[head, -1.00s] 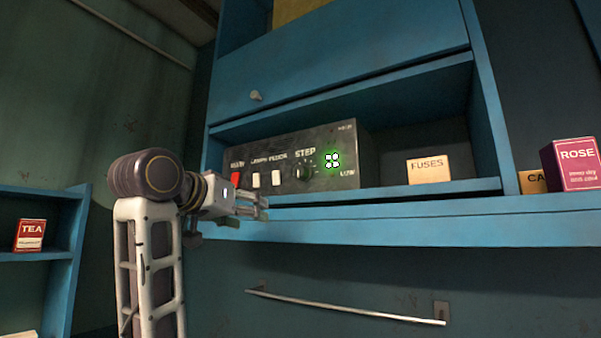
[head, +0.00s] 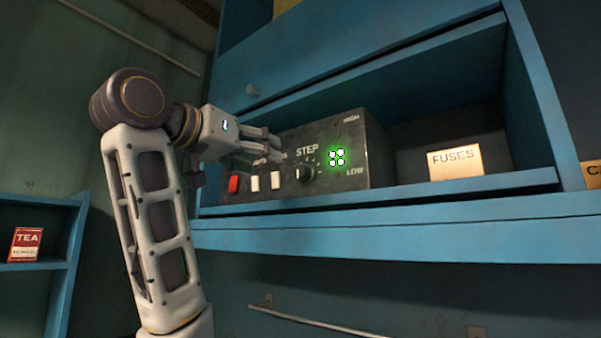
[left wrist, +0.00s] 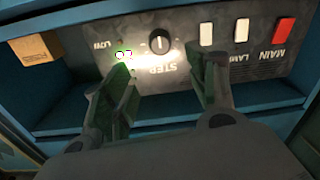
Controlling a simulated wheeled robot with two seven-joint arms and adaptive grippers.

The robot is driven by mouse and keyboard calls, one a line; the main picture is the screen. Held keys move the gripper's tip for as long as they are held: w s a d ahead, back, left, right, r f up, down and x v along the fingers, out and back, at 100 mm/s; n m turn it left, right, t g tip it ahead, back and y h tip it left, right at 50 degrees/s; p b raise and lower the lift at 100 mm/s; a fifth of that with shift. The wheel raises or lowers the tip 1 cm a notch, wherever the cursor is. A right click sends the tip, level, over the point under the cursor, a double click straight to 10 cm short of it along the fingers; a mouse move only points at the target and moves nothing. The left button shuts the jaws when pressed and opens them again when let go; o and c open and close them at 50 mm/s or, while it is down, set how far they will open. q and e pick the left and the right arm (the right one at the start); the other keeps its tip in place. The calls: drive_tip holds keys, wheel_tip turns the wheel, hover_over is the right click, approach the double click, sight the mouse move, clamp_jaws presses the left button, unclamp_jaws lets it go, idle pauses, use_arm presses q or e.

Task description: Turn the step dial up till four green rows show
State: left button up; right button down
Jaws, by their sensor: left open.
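The dark control box (head: 375,150) stands in the blue shelf opening. Its black round step dial (head: 305,172) sits under the word STEP, left of the green display (head: 336,157). The display shows two rows of lit green dots, two dots in each row. My left gripper (head: 272,148) is open and empty, up and left of the dial in the head view, in front of the box's upper left. In the left wrist view the dial (left wrist: 158,43) lies between the spread fingers, with a gap on both sides; a finger partly covers the display (left wrist: 123,53). My right gripper is not in view.
A red switch (head: 234,183) and two white switches (head: 254,183) sit left of the dial. A FUSES box (head: 455,163) stands right of the control box. The blue shelf lip (head: 460,190) runs below. A TEA tin (head: 26,244) is at far left.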

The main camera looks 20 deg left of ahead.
sight(298, 171)
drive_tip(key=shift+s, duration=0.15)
use_arm(q)
drive_tip(key=p+x, duration=0.4)
drive_tip(key=x, duration=0.8)
drive_tip(key=shift+w, duration=0.3)
drive_tip(key=shift+w+d+p, duration=0.2)
drive_tip(key=shift+w+p, duration=0.1)
drive_tip(key=shift+w, duration=0.15)
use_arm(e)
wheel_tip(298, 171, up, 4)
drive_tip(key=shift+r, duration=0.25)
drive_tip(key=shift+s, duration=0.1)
use_arm(q)
drive_tip(key=c, duration=1.1)
drive_tip(key=shift+o, duration=0.2)
drive_tip(key=shift+f, duration=0.1)
